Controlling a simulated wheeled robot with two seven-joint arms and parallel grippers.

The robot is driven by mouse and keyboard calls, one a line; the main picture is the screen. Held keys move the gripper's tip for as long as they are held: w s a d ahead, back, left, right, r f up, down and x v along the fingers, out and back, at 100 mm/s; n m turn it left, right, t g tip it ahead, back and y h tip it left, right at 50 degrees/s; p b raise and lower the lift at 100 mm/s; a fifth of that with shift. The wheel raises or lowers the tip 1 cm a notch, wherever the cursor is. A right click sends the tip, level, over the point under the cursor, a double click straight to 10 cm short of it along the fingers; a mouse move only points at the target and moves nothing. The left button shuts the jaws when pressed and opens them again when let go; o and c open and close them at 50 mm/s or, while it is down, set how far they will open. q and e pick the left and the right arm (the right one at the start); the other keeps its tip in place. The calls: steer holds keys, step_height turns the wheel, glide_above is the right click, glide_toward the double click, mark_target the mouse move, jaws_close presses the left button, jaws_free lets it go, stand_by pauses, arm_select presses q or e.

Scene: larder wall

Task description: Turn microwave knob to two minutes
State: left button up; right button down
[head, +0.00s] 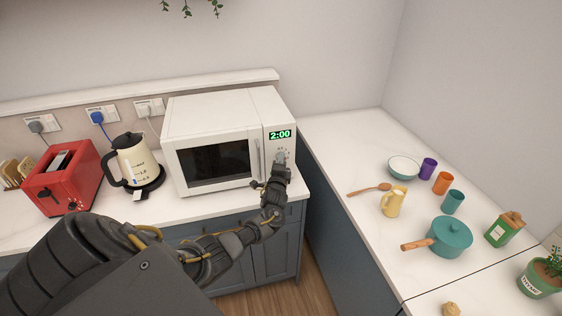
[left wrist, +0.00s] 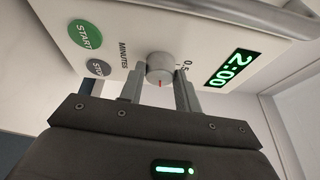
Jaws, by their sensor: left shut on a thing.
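The white microwave (head: 211,117) stands on the counter, its door shut. Its green display (head: 280,134) reads 2:00, and the display also shows in the left wrist view (left wrist: 231,68). The round grey knob (left wrist: 160,68) has a red mark on its face and sits beside the word MINUTES. My left gripper (head: 279,160) is at the control panel; in the left wrist view its two fingers (left wrist: 158,84) are on either side of the knob, shut on it. The head view mostly hides the knob behind the gripper. My right gripper is not in view.
On the panel are a green START button (left wrist: 85,35) and a grey STOP button (left wrist: 98,67). A kettle (head: 134,161) and a red toaster (head: 64,177) stand left of the microwave. A teal pot (head: 449,238) and cups are on the right counter.

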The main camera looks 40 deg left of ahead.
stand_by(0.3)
arm_select(q)
steer(key=o, duration=1)
steer(key=b+v, duration=0.2)
steer(key=v, duration=0.9)
